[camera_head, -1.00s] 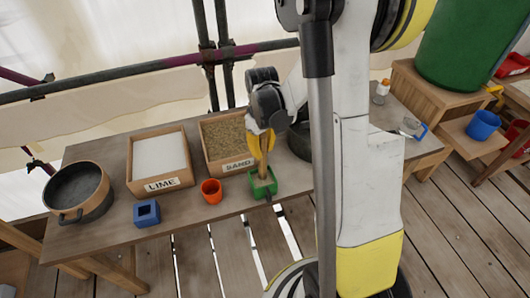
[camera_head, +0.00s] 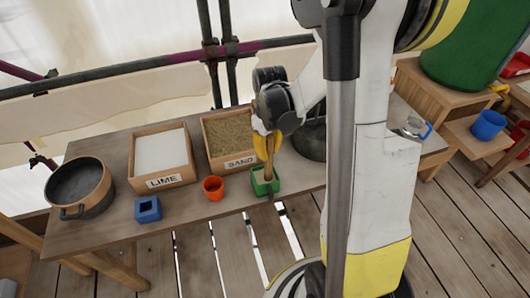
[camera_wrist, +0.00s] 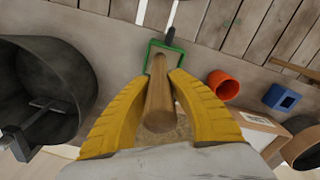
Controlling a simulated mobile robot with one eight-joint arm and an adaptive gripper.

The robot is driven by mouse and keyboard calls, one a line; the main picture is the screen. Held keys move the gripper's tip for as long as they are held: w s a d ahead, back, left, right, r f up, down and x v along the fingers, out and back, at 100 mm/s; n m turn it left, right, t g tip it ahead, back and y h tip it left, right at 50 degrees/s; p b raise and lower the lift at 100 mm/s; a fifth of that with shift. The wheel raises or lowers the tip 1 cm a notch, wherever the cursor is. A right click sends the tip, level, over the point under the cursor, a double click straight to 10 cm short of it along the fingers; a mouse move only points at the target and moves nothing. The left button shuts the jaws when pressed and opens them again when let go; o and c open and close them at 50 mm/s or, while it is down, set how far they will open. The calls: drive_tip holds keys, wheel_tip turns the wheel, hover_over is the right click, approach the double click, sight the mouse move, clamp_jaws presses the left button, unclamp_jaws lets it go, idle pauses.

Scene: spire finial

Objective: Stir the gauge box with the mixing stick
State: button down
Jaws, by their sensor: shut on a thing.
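My gripper (camera_head: 267,143) has yellow fingers and is shut on the wooden mixing stick (camera_head: 269,172), which it holds roughly upright. The stick also shows between the fingers in the wrist view (camera_wrist: 160,95). The gauge box (camera_head: 276,186) is a small green box near the table's front edge. Sandy material shows around the stick in the wrist view.
An orange cup (camera_head: 213,188) and a blue block (camera_head: 148,210) stand left of the box. Behind are the LIME tray (camera_head: 165,182) and SAND tray (camera_head: 241,162). A dark pot (camera_head: 310,140) is close behind right; another pan (camera_head: 79,190) stands far left.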

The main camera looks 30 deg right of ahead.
drive_tip(key=shift+w+d, duration=0.3)
drive_tip(key=shift+w, duration=0.1)
drive_tip(key=shift+w+a+b, duration=0.25)
drive_tip(key=shift+a+b, duration=0.1)
drive_tip(key=shift+a, duration=0.9)
drive_tip(key=shift+r, duration=0.1)
wheel_tip(320, 180, up, 11)
drive_tip(key=p, duration=0.8)
